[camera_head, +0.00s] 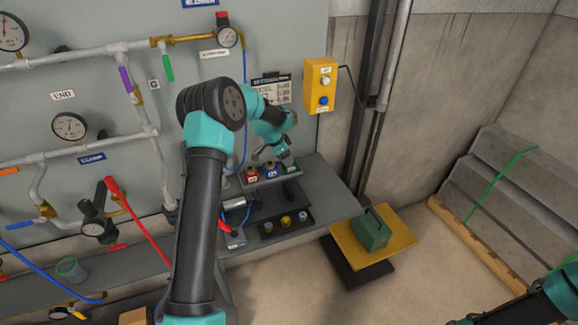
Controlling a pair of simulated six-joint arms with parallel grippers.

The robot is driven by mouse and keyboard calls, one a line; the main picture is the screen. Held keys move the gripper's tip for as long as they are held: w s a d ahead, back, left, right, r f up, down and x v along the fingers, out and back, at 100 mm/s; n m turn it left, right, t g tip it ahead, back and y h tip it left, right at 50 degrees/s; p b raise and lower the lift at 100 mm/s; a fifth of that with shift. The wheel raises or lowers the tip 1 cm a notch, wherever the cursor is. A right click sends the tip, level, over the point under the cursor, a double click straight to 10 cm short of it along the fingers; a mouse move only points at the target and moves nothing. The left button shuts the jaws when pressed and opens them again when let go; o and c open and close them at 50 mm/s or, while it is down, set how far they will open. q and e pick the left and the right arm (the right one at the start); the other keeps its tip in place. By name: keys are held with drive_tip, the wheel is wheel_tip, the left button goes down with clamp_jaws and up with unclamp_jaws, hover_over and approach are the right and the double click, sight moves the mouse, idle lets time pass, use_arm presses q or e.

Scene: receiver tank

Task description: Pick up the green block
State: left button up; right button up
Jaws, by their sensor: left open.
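My left arm reaches up over the bench, and its left gripper (287,161) is open above the right end of a grey tray (266,182). In the tray stand a red-topped piece (251,171), a blue-topped piece (268,169) and a small green piece (291,168) just under the fingertips. I cannot tell whether the fingers touch the green piece, which is partly hidden. A larger green box with a dark handle (371,231) stands on a yellow platform to the right, apart from the gripper.
A dark tray with small round fittings (286,222) lies on the bench (325,185) in front. The pipe panel with gauges (69,126) stands behind on the left. A yellow switch box (320,86) hangs on the wall.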

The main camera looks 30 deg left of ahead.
use_arm(q)
drive_tip(key=shift+x, duration=2.35)
drive_tip(key=shift+d, duration=0.1)
drive_tip(key=shift+c, duration=0.4)
drive_tip(key=c, duration=0.8)
